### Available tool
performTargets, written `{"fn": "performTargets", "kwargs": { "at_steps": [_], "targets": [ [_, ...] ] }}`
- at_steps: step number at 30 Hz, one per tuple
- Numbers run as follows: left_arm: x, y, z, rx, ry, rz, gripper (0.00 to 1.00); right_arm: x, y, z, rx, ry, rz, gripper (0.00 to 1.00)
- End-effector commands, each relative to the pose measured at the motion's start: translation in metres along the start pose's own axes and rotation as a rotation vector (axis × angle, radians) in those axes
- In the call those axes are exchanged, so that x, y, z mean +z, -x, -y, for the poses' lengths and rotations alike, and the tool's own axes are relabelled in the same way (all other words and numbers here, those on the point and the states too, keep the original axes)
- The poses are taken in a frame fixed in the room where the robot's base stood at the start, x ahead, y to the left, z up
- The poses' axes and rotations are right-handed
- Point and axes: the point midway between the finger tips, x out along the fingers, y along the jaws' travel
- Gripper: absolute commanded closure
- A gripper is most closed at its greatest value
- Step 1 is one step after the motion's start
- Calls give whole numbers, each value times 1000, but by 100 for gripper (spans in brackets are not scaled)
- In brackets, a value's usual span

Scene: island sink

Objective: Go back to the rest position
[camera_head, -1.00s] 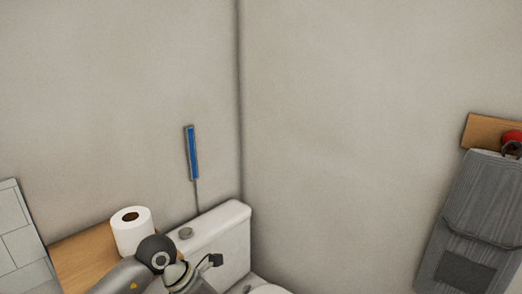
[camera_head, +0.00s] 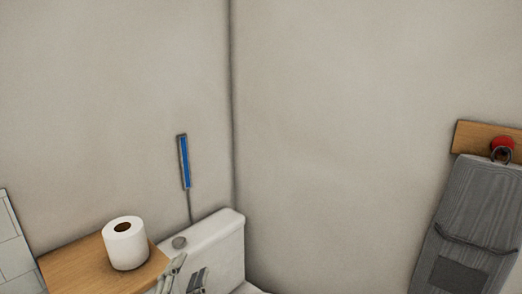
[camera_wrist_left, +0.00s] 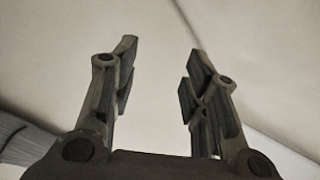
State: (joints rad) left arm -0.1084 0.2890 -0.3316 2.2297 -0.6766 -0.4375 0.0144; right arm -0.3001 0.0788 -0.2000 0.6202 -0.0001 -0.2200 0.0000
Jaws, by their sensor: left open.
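My left gripper (camera_head: 184,277) shows at the bottom edge of the head view, in front of the toilet's cistern. Its fingers stand apart, and most of its arm is out of view. My right gripper is in neither view.
A white paper roll (camera_head: 125,247) stands on a wooden shelf (camera_head: 80,268) at the lower left. The white cistern (camera_head: 226,242) is beside it. A blue strip (camera_head: 184,162) is on the wall. A grey hanging (camera_head: 478,210) hangs below a red knob (camera_head: 502,146).

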Motion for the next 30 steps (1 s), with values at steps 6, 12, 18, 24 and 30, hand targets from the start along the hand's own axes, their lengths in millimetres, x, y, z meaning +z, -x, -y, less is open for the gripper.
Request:
{"fn": "performTargets", "kwargs": {
  "at_steps": [6, 12, 18, 24, 30],
  "targets": [
    [107, 77, -44, 146, 289, 531, 58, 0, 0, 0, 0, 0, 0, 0],
    [154, 175, -94, 328, 472, 930, 58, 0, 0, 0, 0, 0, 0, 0],
    [158, 258, -126, 496, 579, 1203, 58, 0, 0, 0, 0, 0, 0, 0],
    [169, 300, -156, 599, 619, 1346, 58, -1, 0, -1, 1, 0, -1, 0],
    [208, 300, -198, 610, 613, 1363, 58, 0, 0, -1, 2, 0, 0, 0]
  ]
}}
